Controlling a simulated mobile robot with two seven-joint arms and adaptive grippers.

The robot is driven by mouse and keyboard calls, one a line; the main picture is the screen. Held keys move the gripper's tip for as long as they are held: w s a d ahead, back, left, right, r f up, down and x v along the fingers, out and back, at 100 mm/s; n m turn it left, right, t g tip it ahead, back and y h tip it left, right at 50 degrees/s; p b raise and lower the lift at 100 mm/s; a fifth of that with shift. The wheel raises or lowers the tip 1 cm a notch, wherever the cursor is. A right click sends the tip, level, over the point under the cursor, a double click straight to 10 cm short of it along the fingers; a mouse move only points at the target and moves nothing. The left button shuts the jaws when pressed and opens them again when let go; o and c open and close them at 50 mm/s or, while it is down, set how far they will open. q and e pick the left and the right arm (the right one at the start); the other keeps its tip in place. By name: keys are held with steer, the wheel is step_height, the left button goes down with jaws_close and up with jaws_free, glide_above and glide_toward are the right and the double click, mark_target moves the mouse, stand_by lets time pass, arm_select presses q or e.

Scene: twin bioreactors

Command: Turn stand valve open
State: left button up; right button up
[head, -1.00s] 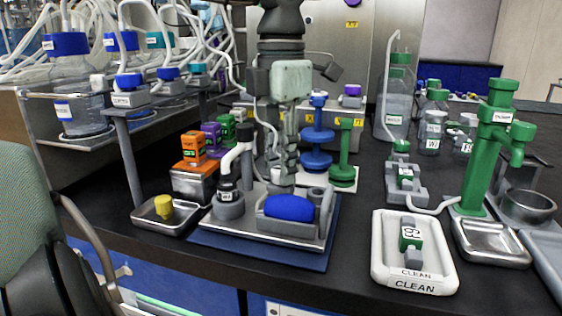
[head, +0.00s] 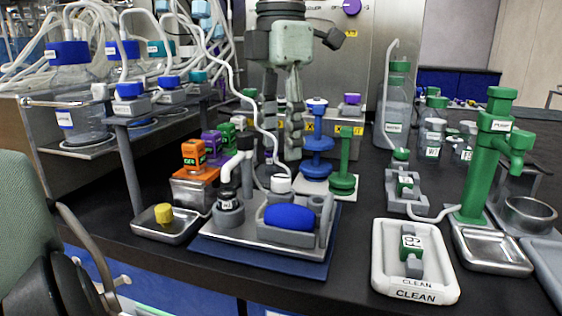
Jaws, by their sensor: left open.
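My left gripper (head: 282,156) hangs from the top of the head view, fingers pointing down and spread apart. It is open and empty, above and behind the back edge of the grey tray. A white-capped piece (head: 280,184) with a thin white tube sits on that tray, below and in front of the fingertips. I cannot tell which part is the stand valve. A small green-and-grey valve piece (head: 404,187) sits in a grey holder at right, with a tube running to the green stand (head: 484,165). A similar piece (head: 412,250) lies in the white CLEAN tray. My right gripper is not in view.
The grey tray (head: 245,236) holds a blue pad and a white bent pipe. Blue and green stands (head: 317,145) are close to the right of my fingers. Tubed bottles (head: 75,90) crowd the left. Black bench is bare between the grey and CLEAN trays.

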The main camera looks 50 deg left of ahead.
mark_target(281, 178)
arm_select(q)
step_height(281, 178, up, 6)
steer(key=shift+r, duration=0.2)
stand_by(0.6)
